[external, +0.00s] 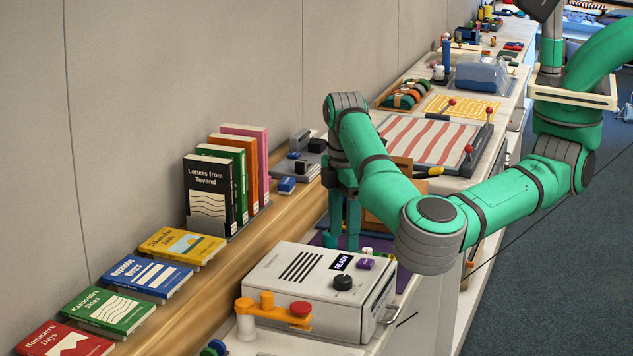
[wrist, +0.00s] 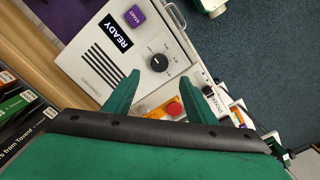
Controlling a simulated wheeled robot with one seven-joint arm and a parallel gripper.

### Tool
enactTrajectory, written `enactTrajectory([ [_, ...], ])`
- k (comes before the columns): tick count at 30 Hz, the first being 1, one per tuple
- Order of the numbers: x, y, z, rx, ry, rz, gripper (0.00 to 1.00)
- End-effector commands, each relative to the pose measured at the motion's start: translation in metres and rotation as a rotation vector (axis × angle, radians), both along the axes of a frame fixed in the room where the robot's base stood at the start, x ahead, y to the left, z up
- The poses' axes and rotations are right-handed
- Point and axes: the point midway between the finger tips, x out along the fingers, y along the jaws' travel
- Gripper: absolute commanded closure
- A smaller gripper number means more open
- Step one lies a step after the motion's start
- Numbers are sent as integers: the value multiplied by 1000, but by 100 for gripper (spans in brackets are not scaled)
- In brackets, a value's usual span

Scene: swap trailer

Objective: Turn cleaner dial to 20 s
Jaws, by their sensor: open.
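The cleaner (external: 309,288) is a white box on the counter with a black slotted vent, a READY display (external: 342,262), a purple START button (external: 365,264) and a black dial (external: 343,283). In the wrist view the dial (wrist: 159,62) has a white pointer mark and small printed marks around it, too small to read.
An orange lever piece with a red knob (external: 300,310) stands at the cleaner's front left. Upright books (external: 210,190) and flat books (external: 150,275) line the wooden shelf on the left. A red-striped board (external: 430,140) lies farther back. Dark floor is on the right.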

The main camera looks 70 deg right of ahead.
Motion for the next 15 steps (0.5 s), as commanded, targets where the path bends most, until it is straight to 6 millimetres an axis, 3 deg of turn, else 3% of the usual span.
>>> enactTrajectory([
  [15,0,-1,-83,-3,0,-4,49],
])
